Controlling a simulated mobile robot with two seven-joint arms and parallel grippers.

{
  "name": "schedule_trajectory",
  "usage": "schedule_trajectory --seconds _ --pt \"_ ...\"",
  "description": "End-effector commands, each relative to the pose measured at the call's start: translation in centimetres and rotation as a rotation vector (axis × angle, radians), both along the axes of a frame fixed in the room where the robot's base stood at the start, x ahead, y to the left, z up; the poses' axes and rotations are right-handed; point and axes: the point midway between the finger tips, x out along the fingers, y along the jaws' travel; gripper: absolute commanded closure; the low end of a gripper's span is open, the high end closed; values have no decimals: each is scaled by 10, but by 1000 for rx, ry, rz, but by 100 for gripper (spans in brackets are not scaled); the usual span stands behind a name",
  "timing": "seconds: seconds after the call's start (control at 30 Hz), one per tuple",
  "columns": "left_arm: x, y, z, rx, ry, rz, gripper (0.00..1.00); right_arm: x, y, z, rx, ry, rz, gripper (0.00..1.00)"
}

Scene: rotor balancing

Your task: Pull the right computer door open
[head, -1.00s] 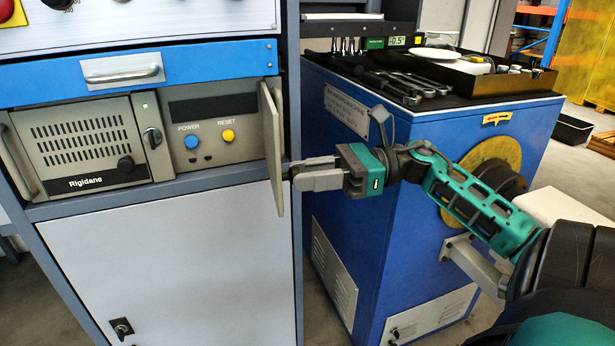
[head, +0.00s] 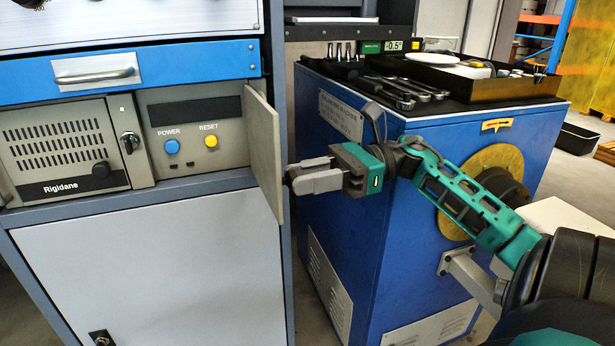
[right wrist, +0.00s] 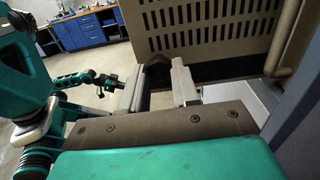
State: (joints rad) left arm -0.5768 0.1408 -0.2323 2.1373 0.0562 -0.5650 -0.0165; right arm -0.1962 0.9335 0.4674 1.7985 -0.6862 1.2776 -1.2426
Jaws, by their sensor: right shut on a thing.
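The right computer door (head: 264,150) stands swung out from the computer front (head: 195,105), its inner face turned to the head camera. My right gripper (head: 293,180) is at its outer face. In the right wrist view, the right gripper's fingers (right wrist: 159,84) are on either side of a dark knob (right wrist: 181,63) on the slotted outer face of the door (right wrist: 210,28). The grip itself is hidden behind the door in the head view. My left gripper (right wrist: 108,84) shows small in the right wrist view; its jaws are too small to judge.
The left computer door (head: 60,150) is closed, with a dark knob and a key lock. Blue POWER and yellow RESET buttons show in the open bay. A blue drawer (head: 200,66) sits above. A blue balancing machine (head: 345,190) with tools on top stands close on the right.

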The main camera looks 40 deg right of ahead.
Motion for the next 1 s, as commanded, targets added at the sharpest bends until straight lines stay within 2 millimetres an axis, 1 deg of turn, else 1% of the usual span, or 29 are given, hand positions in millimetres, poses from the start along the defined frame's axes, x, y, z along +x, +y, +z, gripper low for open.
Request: schedule_trajectory --seconds 0.17,0.2,0.4,0.43,0.63,0.73,0.87,1.0 --pt "1 0 0 0 -3 1 100 0 0 1 1 -1 0 100" --pt "1 0 1 0 -3 1 100 0 0 1 1 -1 0 66" --pt "1 1 1 0 -5 3 100 0 0 0 0 -1 0 47" --pt "1 1 1 0 -5 3 100 0 0 0 0 -1 0 45" --pt "1 2 1 1 -5 4 100 0 0 0 0 -1 0 45" --pt "1 2 1 1 -5 4 100 -2 -5 0 0 1 -2 45" --pt "1 2 2 1 -5 4 100 -8 -22 1 3 1 -4 45" --pt "2 2 4 1 -8 5 100 -18 -44 1 2 1 -3 45"
